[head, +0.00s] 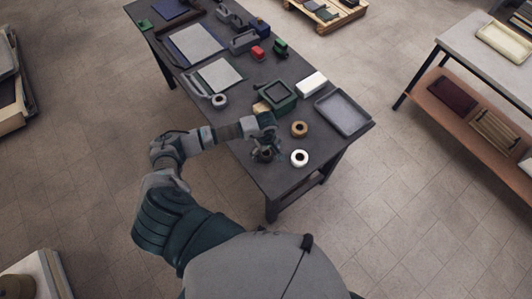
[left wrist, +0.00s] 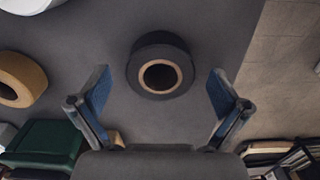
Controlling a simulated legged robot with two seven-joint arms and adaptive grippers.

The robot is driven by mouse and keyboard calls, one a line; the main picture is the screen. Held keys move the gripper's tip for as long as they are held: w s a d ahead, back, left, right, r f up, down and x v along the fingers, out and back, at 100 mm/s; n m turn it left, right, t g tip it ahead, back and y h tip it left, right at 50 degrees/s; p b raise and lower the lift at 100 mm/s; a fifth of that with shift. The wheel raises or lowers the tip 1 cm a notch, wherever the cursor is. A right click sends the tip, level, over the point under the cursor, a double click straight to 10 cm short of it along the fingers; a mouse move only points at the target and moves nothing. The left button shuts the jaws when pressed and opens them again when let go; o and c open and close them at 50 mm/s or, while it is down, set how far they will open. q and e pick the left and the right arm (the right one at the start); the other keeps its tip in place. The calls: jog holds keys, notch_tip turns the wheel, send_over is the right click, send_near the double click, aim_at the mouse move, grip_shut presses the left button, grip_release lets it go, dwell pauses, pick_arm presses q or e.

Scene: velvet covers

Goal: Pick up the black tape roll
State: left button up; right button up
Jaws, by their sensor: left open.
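The black tape roll (left wrist: 160,45) lies flat on the dark table, its tan core ring facing up in the left wrist view. My left gripper (left wrist: 160,95) is open, with its two blue-padded fingers apart on either side of the roll's near part and nothing between them. In the head view my left gripper (head: 265,149) is over the near end of the table, and it mostly hides the black roll. My right gripper is not in view.
A brown tape roll (head: 299,129) and a white tape roll (head: 299,158) lie close by on the dark table (head: 262,177). A green box (head: 275,97), a white box (head: 311,83) and a grey tray (head: 343,114) stand farther back. The table edge is near.

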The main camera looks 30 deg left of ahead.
pick_arm(q)
jog(key=shift+f, duration=0.6)
jog(key=c, duration=1.3)
jog(key=shift+o, duration=0.2)
jog(key=shift+r, duration=0.1)
